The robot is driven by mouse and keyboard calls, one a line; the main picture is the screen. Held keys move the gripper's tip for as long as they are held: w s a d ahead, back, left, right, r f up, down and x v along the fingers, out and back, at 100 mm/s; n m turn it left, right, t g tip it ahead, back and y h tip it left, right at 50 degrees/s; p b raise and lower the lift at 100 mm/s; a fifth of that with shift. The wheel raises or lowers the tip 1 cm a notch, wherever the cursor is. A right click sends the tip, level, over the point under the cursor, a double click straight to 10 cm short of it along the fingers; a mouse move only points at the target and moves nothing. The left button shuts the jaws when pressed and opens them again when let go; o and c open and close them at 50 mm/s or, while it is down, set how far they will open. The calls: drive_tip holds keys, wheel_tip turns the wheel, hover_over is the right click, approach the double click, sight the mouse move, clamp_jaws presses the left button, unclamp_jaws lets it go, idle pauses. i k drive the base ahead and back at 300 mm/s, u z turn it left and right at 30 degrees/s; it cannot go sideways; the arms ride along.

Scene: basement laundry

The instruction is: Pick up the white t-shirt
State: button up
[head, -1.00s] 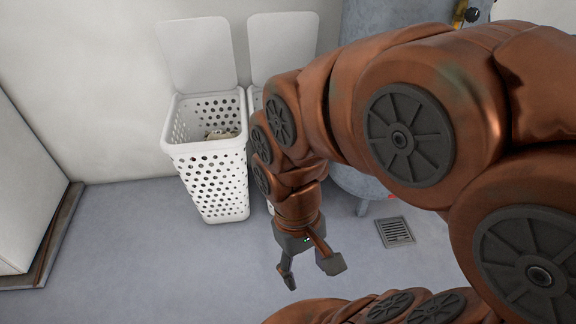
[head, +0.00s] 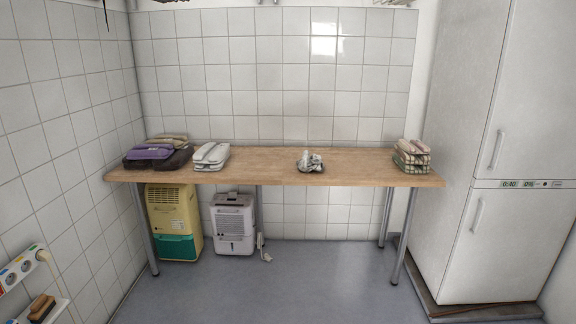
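Several cloth-like items lie on a long wooden table (head: 260,165) against the tiled wall. A folded white bundle (head: 211,156) lies left of the middle; it may be the white t-shirt, but I cannot tell for sure. A small crumpled white and grey item (head: 310,160) lies right of the middle, too small to identify. My gripper is not in view.
Dark and purple folded items (head: 156,153) lie at the table's left end, a wire basket with folded cloth (head: 412,158) at its right. A yellow-green unit (head: 174,221) and a white unit (head: 234,224) stand underneath. The front floor is clear.

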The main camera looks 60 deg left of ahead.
sight(306, 164)
drive_tip(key=u, duration=2.25)
drive_tip(key=i, duration=0.3)
drive_tip(key=u, duration=0.9)
drive_tip(key=i, duration=1.2)
drive_tip(key=u, duration=0.3)
drive_tip(key=i, duration=1.25)
drive_tip(key=z, duration=1.25)
drive_tip(key=i, duration=1.15)
drive_tip(key=z, duration=0.2)
